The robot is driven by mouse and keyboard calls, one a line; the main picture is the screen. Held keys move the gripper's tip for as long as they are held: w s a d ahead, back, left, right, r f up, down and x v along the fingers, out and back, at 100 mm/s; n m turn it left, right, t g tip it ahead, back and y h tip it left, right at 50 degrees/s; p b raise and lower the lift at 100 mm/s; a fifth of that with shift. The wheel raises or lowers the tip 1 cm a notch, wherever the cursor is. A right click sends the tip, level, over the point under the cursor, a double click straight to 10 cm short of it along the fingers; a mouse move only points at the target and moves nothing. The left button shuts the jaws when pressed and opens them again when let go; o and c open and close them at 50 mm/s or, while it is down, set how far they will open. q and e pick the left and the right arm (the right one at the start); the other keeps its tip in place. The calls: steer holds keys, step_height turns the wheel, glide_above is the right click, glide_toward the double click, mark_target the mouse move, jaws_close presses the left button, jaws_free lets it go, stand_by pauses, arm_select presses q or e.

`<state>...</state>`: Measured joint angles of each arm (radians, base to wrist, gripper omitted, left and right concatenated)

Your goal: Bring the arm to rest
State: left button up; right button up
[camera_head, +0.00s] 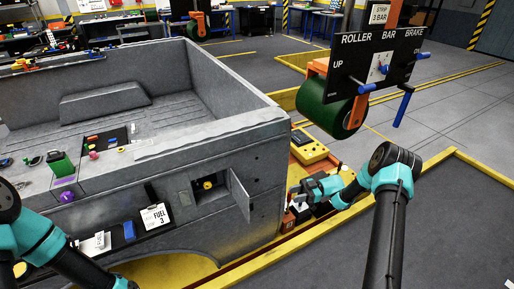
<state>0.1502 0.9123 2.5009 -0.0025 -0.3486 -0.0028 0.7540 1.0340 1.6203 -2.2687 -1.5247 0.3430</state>
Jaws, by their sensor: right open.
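My right arm comes up from the bottom right, bends at a dark elbow and reaches left. My right gripper (299,193) is open beside the lower side of the grey truck bed (265,190), close to the open fuel door (240,194). I cannot tell whether it touches anything. My left arm enters at the lower left in teal and black. Its gripper is outside the picture.
A green roller (325,104) hangs below a black sign panel (375,62) at upper right. A yellow device (310,150) and small boxes lie behind the right gripper. A ledge with a tag (155,216) runs along the bed side. Grey floor at right is clear.

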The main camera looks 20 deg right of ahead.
steer(key=shift+w, duration=0.1)
steer(key=w+a+m+t+h, duration=0.3)
steer(key=w+a+m+t, duration=0.3)
steer(key=w+a+t, duration=0.1)
steer(key=s+a+f+m+h, duration=0.3)
steer(key=a+f+m+h, duration=0.2)
steer(key=f+m+h, duration=0.15)
steer(key=s+a+f+m+g+h, duration=0.1)
steer(key=s+a+m+g+h, duration=0.1)
steer(key=s, duration=1.1)
steer(key=s+a+f+m+g+h, duration=0.1)
steer(key=s+a+m+g, duration=0.3)
steer(key=s, duration=0.8)
steer(key=shift+s+a+f+g+h, duration=0.4)
steer(key=shift+g+h, duration=0.25)
steer(key=shift+g, duration=0.55)
